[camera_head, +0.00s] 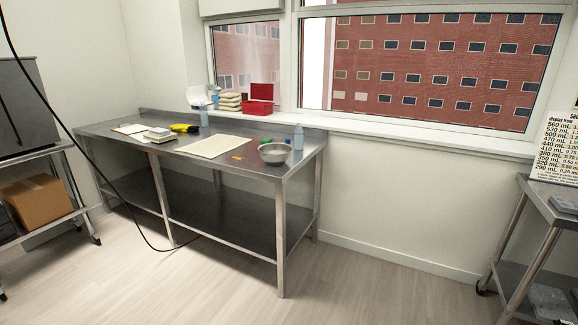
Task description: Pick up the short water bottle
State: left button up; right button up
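Two pale blue bottles stand upright on the steel table (186,155). One bottle (298,137) is near the table's right end, just behind a metal bowl (274,153). The other bottle (204,118) is farther left, at the table's back edge near the window. Both are small in view, and I cannot tell for sure which is the short water bottle. Neither of my grippers shows in the head view, and the table is some way off across the floor.
A cream sheet (213,146), a yellow item (184,128) and small stacked items (158,134) lie on the table. A red box (260,100) is on the window ledge. A shelf with a cardboard box (40,200) stands left, another steel table (552,200) right. The floor between is open.

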aim_at(299, 132)
jog(key=i+l+z, duration=0.1)
jog(key=i+z, duration=0.15)
jog(key=i, duration=0.45)
jog(key=i+z, duration=0.25)
jog(key=i, duration=0.5)
